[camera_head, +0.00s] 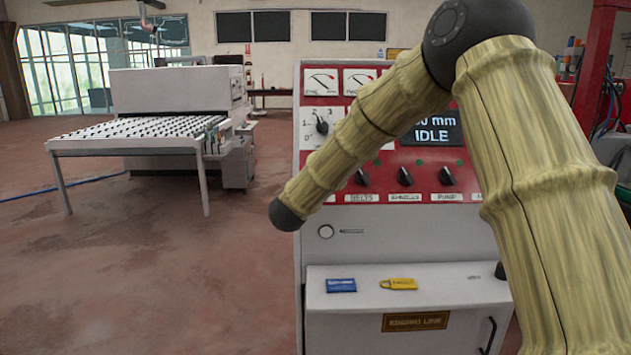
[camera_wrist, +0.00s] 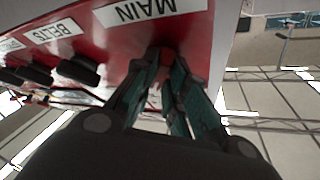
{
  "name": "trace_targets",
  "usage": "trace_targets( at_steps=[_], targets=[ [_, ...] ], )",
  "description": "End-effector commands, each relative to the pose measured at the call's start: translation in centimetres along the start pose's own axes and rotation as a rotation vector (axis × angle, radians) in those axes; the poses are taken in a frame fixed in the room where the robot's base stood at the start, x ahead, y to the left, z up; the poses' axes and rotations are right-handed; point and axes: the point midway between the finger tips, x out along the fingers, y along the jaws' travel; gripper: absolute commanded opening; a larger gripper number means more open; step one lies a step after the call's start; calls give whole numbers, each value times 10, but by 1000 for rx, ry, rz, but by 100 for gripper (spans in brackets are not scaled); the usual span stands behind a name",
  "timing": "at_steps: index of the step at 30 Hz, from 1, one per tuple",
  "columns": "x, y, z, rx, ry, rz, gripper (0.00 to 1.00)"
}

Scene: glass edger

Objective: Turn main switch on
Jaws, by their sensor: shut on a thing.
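In the wrist view my gripper (camera_wrist: 166,72) is shut on the main switch (camera_wrist: 165,53), a small knob on the red panel (camera_wrist: 118,48) beside the white MAIN label (camera_wrist: 150,10). The fingers cover most of the knob, so its turned position cannot be told. In the head view my arm crosses the control panel (camera_head: 400,165) and hides the main switch; my gripper does not show there. The panel's display (camera_head: 432,130) is lit and reads IDLE.
Belts (camera_head: 361,177), spindles (camera_head: 405,176) and pump (camera_head: 447,176) knobs sit in a row right of my forearm. A rotary selector (camera_head: 322,124) is above it. A roller table (camera_head: 140,130) stands left.

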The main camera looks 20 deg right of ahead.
Motion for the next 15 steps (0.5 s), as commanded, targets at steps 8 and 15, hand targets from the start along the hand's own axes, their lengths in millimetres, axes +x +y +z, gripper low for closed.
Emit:
trace_targets(
  at_steps=[8,15],
  targets=[
    [1,-1,-3,2,5,-1,36],
    [-2,-1,-2,1,2,-1,36]
  ],
)
